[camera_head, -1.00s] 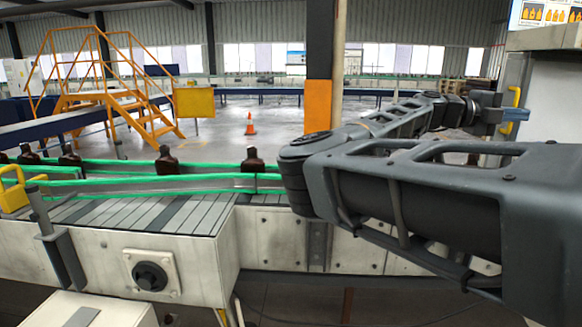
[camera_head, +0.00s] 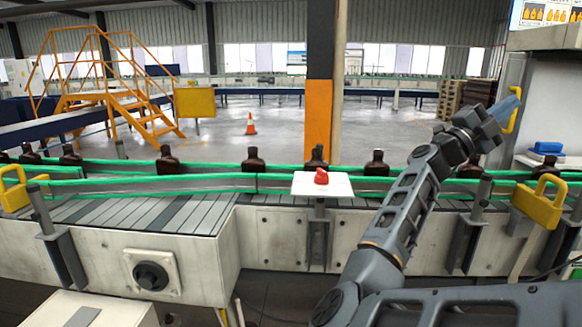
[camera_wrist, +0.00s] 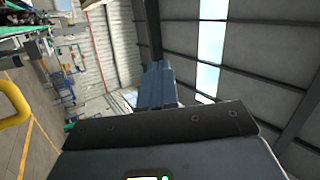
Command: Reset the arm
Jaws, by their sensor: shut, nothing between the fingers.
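My gripper (camera_head: 505,108) is at the end of my raised arm, at the upper right in the head view. Its blue-grey fingers are together and point up and to the right, with nothing held. In the wrist view the shut fingers (camera_wrist: 157,85) point at the wall and roof. My arm rises from the bottom right of the head view. Several amber bottles, such as one left of centre (camera_head: 167,160) and one near my arm (camera_head: 376,163), stand on the conveyor behind the green rails. My arm partly hides the right part of the conveyor.
A red button (camera_head: 321,176) sits on a white plate (camera_head: 338,187) at the conveyor's front. A yellow handle (camera_head: 541,202) and a blue object (camera_head: 547,148) are at the right, close to my arm. An orange cone (camera_head: 250,124) and yellow stairs (camera_head: 110,80) stand behind.

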